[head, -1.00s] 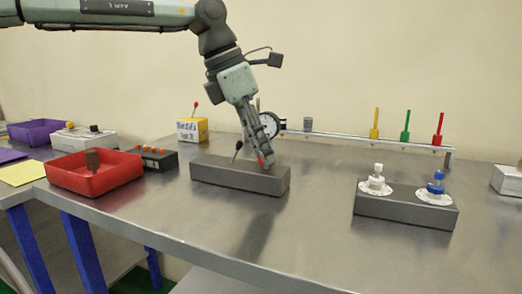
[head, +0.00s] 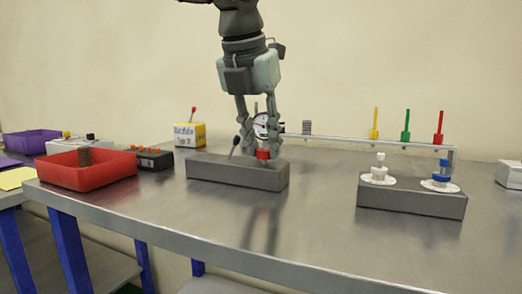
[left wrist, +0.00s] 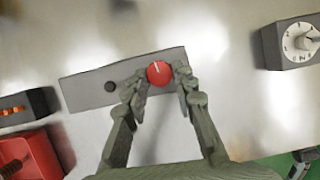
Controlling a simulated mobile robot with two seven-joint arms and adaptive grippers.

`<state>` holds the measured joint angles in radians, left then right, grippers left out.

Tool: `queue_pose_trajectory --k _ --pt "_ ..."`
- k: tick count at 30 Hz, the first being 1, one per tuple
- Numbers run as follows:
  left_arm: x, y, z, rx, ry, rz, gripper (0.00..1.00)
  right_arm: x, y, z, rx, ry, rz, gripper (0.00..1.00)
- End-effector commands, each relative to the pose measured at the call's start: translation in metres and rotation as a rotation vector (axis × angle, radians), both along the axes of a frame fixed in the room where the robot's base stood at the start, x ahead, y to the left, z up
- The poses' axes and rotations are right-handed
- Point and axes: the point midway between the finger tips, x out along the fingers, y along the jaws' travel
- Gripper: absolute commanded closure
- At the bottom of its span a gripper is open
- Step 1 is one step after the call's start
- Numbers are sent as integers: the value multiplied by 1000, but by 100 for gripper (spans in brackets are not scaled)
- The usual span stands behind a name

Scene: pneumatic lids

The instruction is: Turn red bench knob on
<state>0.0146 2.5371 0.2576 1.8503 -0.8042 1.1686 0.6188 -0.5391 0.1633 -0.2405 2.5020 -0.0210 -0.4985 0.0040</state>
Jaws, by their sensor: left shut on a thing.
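The red knob (head: 263,154) stands on the right part of a long grey block (head: 225,174) on the bench. In the left wrist view the red knob (left wrist: 159,73) is round, with a white pointer line near its upper edge. A small black lever (head: 233,147) stands to its left on the same block. My left gripper (head: 260,141) points down over the knob, its fingers on either side and shut on it. In the left wrist view the fingers (left wrist: 162,82) flank the knob.
A red tray (head: 110,178) and a dark box with orange buttons (head: 152,158) lie left. A yellow box (head: 190,134) and a rail (head: 345,139) stand behind. A block (head: 410,202) with white and blue knobs stands right. The bench between is clear.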

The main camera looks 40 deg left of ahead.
Motion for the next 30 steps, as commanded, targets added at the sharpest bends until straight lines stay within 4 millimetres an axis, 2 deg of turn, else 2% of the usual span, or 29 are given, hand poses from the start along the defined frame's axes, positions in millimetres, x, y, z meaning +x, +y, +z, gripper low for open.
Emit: queue_pose_trajectory --k 3,9,21,30 --pt "1 -2 -1 2 -1 110 100 0 9 17 39 -82 17 58" --pt "2 -3 0 1 0 294 100 -1 14 31 67 -139 28 58" --pt "3 -5 1 0 1 578 100 0 10 23 47 -99 19 58" --pt "4 -6 1 -2 0 670 100 1 6 17 31 -69 12 58"
